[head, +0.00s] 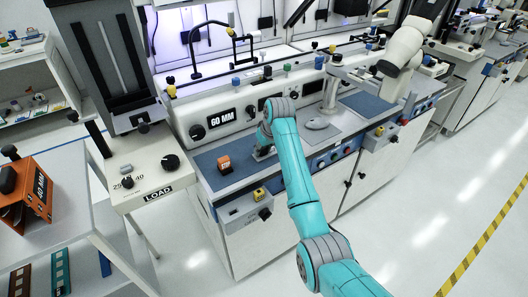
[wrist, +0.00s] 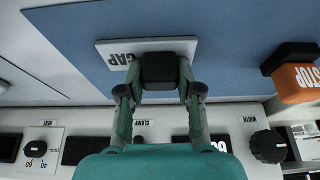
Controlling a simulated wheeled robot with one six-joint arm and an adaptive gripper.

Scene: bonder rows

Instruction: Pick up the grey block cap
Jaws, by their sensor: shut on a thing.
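The grey block cap (wrist: 160,70) shows in the wrist view as a dark, square-topped block between my fingers. My gripper (wrist: 161,80) is shut on it, with one finger on each side. A white plate marked CAP (wrist: 118,50) lies at the block on the blue mat. The block overlaps the plate, and I cannot tell whether it touches it or is just above it. In the head view my gripper (head: 263,151) is low over the mat of the 60 MM bench, and the block is mostly hidden there.
An orange STOP block (wrist: 296,82) with a black top stands to the right in the wrist view. It also shows left of my gripper in the head view (head: 223,164). The bench's knobbed panel (head: 226,117) rises behind. Blue mat (wrist: 220,30) is clear around the plate.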

